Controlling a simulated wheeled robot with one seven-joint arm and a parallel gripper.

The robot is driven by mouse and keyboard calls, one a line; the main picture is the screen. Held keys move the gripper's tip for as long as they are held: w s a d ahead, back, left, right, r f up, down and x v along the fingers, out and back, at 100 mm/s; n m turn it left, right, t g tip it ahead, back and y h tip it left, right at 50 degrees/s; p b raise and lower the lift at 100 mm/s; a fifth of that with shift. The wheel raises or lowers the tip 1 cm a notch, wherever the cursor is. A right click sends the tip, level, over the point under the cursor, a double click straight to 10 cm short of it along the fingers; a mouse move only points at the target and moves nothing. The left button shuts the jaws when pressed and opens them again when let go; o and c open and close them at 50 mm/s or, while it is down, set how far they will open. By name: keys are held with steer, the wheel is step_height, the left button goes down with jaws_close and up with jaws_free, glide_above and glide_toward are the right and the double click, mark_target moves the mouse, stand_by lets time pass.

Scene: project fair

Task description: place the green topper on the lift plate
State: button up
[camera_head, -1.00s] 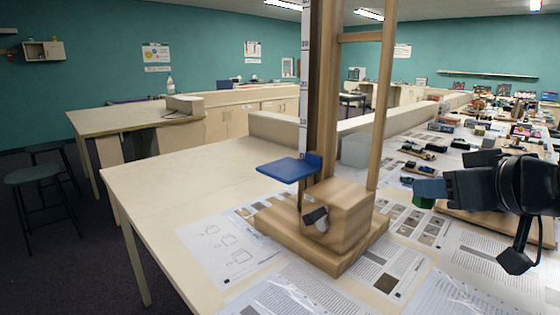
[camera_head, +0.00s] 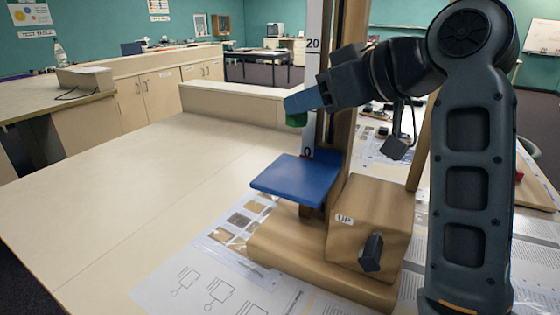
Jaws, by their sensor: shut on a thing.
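The blue lift plate (camera_head: 296,180) is level on the front of a wooden lift tower (camera_head: 342,120), low down near the scale's 0 mark. My gripper (camera_head: 304,102) is shut on the green topper (camera_head: 297,120), of which only a small green part shows below the bluish fingers. The gripper appears above the plate with a clear gap between. The plate's top is bare. My arm hides part of the tower and its right post.
A wooden box with a dark crank (camera_head: 371,252) and an "UP" label sits on the tower's base. Printed sheets (camera_head: 215,290) lie around the base. The tabletop (camera_head: 120,205) to the left is clear. A low pale ledge (camera_head: 235,105) runs behind.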

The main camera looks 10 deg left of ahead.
step_height(320, 180, down, 9)
steer(key=shift+f+p, duration=0.2)
steer(key=shift+p, duration=0.3)
steer(key=o, duration=1)
steer(key=shift+f, duration=0.1)
steer(key=b+v, duration=0.1)
steer(key=v, duration=1.1)
